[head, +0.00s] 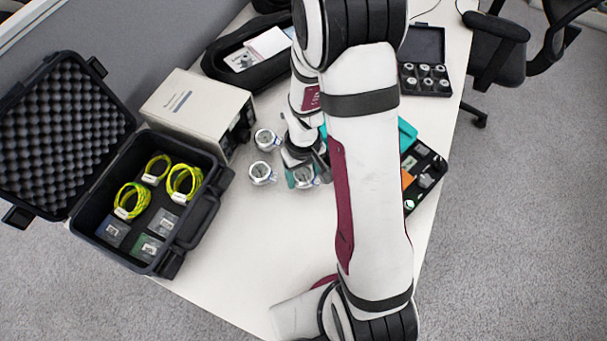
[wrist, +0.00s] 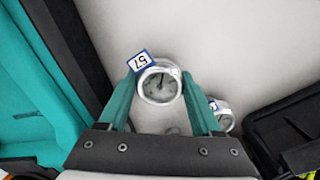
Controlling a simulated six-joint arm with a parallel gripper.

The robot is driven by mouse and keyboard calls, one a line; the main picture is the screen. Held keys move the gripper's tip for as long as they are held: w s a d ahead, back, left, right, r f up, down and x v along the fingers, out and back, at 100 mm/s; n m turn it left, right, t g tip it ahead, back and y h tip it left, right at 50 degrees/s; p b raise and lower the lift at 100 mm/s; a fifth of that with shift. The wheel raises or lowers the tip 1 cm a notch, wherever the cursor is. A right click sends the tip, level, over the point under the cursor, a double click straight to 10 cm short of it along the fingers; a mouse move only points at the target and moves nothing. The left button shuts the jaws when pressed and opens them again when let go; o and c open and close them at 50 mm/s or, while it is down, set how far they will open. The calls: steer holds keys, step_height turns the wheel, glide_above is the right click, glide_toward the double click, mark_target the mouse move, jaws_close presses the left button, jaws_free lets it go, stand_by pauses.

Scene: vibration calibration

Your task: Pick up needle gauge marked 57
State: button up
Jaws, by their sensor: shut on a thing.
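Two other gauges (head: 266,139) (head: 262,173) stand to the left; one shows beside the right finger (wrist: 223,116). An open black case (head: 205,222) with yellow cables is at left, a beige instrument (head: 195,108) behind it. A teal case (head: 407,133) is at right. The front table is clear.

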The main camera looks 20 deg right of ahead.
mark_target(305, 174)
steer(key=r, duration=0.4)
steer(key=shift+s+d+r, duration=0.1)
steer(key=shift+d+r, duration=0.1)
steer(key=shift+r, duration=0.05)
steer(key=s+d+r, duration=0.2)
steer(key=d+r, duration=0.1)
steer(key=s+d+r, duration=0.2)
steer(key=d+r, duration=0.1)
steer(key=r, duration=0.1)
steer(key=s+d+r, duration=0.3)
steer(key=shift+r, duration=0.25)
